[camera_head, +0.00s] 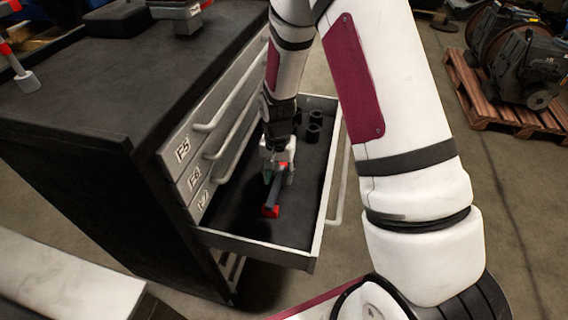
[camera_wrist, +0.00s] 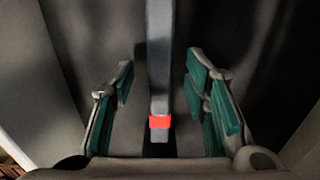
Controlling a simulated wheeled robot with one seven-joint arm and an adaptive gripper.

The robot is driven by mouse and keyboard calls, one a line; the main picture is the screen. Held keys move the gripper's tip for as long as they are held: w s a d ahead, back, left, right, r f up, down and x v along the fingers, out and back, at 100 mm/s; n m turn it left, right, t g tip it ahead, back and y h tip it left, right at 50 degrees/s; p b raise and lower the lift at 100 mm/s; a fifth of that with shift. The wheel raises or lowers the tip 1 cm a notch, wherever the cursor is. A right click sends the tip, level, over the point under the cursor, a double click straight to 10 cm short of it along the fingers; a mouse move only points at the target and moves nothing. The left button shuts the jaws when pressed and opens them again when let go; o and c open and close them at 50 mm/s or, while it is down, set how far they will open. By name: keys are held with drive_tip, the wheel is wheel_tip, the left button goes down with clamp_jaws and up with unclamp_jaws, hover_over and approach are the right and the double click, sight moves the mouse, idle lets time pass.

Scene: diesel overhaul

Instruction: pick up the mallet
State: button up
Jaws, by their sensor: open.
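A long grey tool with red parts (camera_head: 271,210) lies in the open drawer; I take it for the mallet, though its full shape is partly hidden by my gripper. My gripper (camera_head: 277,167) reaches down into the drawer over it. In the wrist view the tool's grey bar (camera_wrist: 160,60), with a red band near its lower end, runs between the two green-padded fingers. The gripper (camera_wrist: 160,85) is open, with a gap showing on both sides of the bar.
The drawer (camera_head: 255,244) sticks out of a dark cabinet (camera_head: 110,90). Black cylindrical parts (camera_head: 314,127) stand in its far end. More red-and-grey tools (camera_head: 26,80) lie on the cabinet top. A wooden pallet (camera_head: 480,108) with machinery stands at right.

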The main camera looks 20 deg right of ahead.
sight(279, 176)
wheel_tip(279, 176, down, 2)
clamp_jaws()
drive_tip(key=shift+r, duration=0.2)
wheel_tip(279, 176, up, 10)
drive_tip(key=shift+f+p, duration=0.1)
drive_tip(key=shift+p, duration=0.85)
drive_tip(key=c, duration=0.7)
unclamp_jaws()
clamp_jaws()
